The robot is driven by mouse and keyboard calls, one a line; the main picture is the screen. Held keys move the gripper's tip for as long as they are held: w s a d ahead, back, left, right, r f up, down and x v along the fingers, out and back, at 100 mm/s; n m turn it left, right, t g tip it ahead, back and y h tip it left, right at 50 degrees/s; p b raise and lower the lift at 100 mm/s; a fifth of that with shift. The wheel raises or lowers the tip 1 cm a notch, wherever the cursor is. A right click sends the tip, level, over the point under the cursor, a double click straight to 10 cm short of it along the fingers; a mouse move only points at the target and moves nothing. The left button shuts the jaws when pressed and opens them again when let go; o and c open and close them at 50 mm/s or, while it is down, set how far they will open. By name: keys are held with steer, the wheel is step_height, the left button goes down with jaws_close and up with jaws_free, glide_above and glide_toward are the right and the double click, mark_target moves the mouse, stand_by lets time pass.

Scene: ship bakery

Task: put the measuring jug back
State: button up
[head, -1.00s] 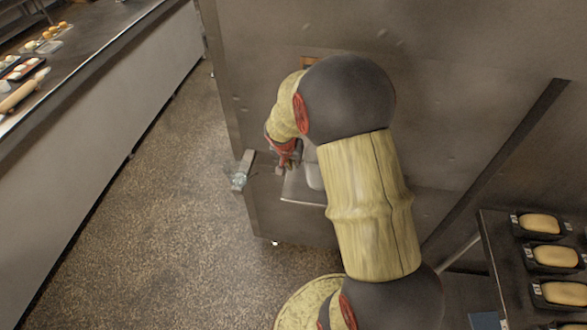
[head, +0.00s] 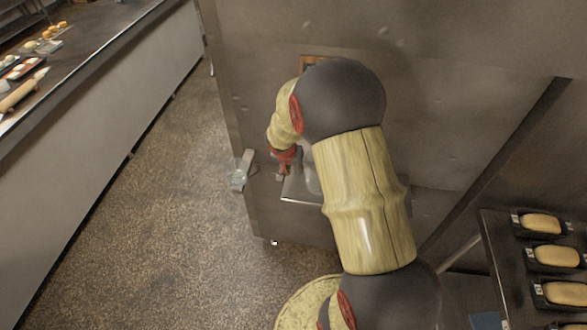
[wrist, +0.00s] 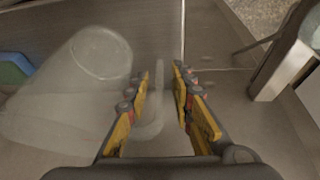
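The measuring jug (wrist: 70,90) is a pale, translucent vessel on the left of the wrist view, with its handle toward my fingers. In the head view only a pale part of it (head: 312,180) shows beside my arm, on a small steel ledge (head: 298,198) at the cabinet. My gripper (wrist: 168,68) has its two yellow fingers apart, with part of the pale handle between them, nearer the left finger. I cannot tell whether a finger touches it. In the head view my gripper (head: 284,172) is small and partly hidden by my arm.
A steel cabinet (head: 430,70) rises behind the ledge. A metal bracket (head: 241,171) sticks out at its left edge and also shows in the wrist view (wrist: 276,72). A blue-green object (wrist: 12,70) is at far left there. Loaf tins (head: 541,224) stand at right; open floor (head: 170,220) lies left.

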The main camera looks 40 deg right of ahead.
steer(key=shift+r, duration=0.1)
steer(key=shift+r+p, duration=0.25)
steer(key=shift+p, duration=0.05)
steer(key=s+a+r+n, duration=0.15)
steer(key=a+r, duration=0.25)
steer(key=r, duration=0.4)
steer(key=s+a+r, duration=0.2)
steer(key=a+r, duration=0.2)
steer(key=r, duration=0.5)
steer(key=s+a+r+n+t+y, duration=0.1)
steer(key=s+a+r+n, duration=0.3)
steer(key=s+a, duration=0.5)
steer(key=s+a+r+n+t+y, duration=0.2)
steer(key=s+a+r+n, duration=0.3)
steer(key=s+a+r, duration=0.3)
steer(key=shift+s+a+y, duration=0.35)
steer(key=shift+a+y, duration=0.15)
steer(key=shift+r, duration=0.1)
